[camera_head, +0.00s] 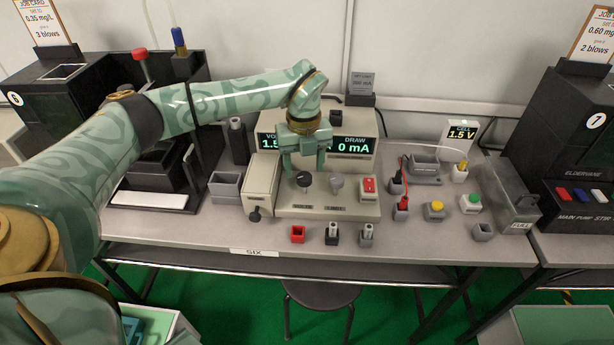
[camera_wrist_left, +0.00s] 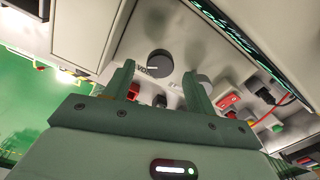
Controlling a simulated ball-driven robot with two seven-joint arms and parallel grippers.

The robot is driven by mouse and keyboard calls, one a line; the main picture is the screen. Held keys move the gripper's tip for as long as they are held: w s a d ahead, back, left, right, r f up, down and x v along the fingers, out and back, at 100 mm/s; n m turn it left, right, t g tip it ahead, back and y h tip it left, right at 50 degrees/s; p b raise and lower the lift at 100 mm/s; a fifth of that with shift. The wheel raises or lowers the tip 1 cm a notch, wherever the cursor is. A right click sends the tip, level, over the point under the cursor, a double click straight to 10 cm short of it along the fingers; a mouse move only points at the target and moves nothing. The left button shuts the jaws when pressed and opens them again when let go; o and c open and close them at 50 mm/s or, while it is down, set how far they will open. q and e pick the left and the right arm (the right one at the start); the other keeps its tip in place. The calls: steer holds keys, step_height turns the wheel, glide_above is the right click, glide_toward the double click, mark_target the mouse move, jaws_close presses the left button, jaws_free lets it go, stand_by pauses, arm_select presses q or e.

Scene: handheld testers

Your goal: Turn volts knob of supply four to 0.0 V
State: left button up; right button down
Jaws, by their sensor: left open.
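The power supply (camera_head: 328,197) stands mid-bench. In the left wrist view the volts knob (camera_wrist_left: 160,63) shows a white pointer line toward the VO lettering. My left gripper (camera_head: 304,163) is open just above and behind the knob. In the wrist view its fingers (camera_wrist_left: 159,76) lie either side of the knob; contact cannot be told. My right gripper is out of view.
The bench edge label (camera_head: 254,252) reads SIX; no label four shows. A red switch (camera_head: 368,185) is right of the knobs. Small sockets, including a red one (camera_head: 298,234), line the front. A cell meter (camera_head: 461,133) reads 1.5 V. A beige box (camera_head: 262,178) stands close left.

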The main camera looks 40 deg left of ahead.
mark_target(304, 184)
arm_select(q)
steer(key=shift+f+b, duration=0.3)
steer(key=shift+f, duration=1.05)
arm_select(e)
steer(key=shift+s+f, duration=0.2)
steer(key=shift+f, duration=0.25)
arm_select(q)
steer(key=c, duration=1)
steer(key=shift+r+n+p, duration=0.3)
steer(key=shift+n+p, duration=0.2)
steer(key=shift+p, duration=0.3)
steer(key=n+p, duration=0.6)
steer(key=p, duration=0.1)
steer(key=shift+r+n+p, duration=0.1)
steer(key=shift+n+p, duration=0.2)
steer(key=shift+n, duration=0.1)
steer(key=n+p, duration=0.2)
steer(key=shift+n, duration=0.4)
steer(key=shift+f+n+p, duration=0.25)
steer(key=shift+n+p, duration=0.45)
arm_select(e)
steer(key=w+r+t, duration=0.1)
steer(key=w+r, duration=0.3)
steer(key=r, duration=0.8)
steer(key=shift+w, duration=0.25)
